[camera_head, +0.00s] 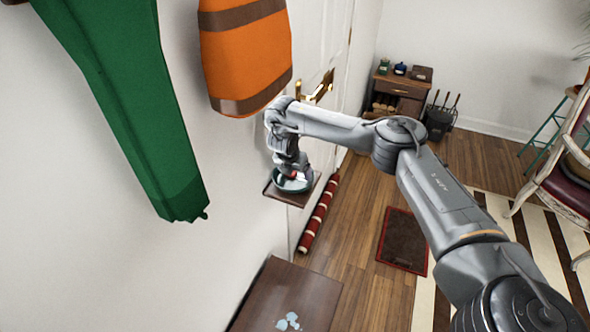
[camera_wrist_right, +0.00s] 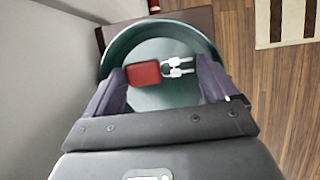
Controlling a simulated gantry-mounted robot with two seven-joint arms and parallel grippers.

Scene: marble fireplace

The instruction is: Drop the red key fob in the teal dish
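The teal dish (camera_head: 290,187) sits on a small brown wall shelf (camera_head: 271,193) beside the door. It also fills the middle of the right wrist view (camera_wrist_right: 160,48). The red key fob (camera_wrist_right: 143,74), with white keys (camera_wrist_right: 178,67) attached, shows against the inside of the dish. I cannot tell whether it rests on the dish's bottom. My right gripper (camera_wrist_right: 162,90) is over the dish with its fingers wide apart, one on each side of the fob and keys. In the head view my right gripper (camera_head: 292,172) partly hides the dish. My left gripper is not in view.
An orange garment (camera_head: 246,55) and a green garment (camera_head: 125,95) hang on the wall near my right arm. A door handle (camera_head: 318,88) is behind the wrist. A dark wooden table (camera_head: 285,295) is below. A red rolled rug (camera_head: 318,213) lies near the door.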

